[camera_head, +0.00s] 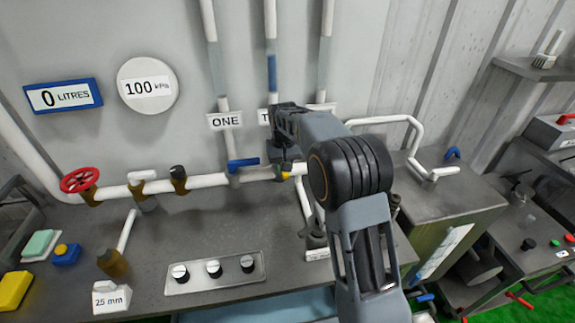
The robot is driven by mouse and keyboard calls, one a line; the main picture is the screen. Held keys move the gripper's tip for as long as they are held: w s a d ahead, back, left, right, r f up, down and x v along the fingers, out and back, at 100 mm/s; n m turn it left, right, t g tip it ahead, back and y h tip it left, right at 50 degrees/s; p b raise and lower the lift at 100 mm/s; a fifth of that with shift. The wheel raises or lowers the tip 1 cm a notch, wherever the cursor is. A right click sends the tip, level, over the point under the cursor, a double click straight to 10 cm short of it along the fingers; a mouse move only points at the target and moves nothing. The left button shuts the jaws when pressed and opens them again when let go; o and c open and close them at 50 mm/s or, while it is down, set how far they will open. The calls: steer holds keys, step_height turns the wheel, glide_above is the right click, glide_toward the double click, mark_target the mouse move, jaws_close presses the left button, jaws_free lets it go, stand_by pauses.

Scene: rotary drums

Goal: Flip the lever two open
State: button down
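A label whose visible part reads "T" (263,116) hangs on the wall pipe right of the label "ONE" (226,121). Most of it is behind my arm. Under "ONE" a blue lever (243,163) lies roughly sideways on its valve. My gripper (280,152) is below the "T" label, close to the horizontal pipe. My wrist and arm cover the area, so I cannot see lever two clearly or tell whether the gripper touches it. A small yellow part (286,175) shows just under the gripper. The fingers are too small and dark to tell open from shut.
A red handwheel (80,180) and a white pipe (115,192) run along the wall at left. A panel with several knobs (214,272) lies on the bench. A "25 mm" block (112,298) stands front left. A metal cabinet (435,205) stands at right.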

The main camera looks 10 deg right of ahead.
steer(key=shift+a+m, duration=0.25)
steer(key=shift+m, duration=0.15)
stand_by(0.3)
steer(key=c, duration=1)
jaws_free()
steer(key=shift+o, duration=0.2)
steer(key=shift+r, duration=0.1)
step_height(320, 180, up, 14)
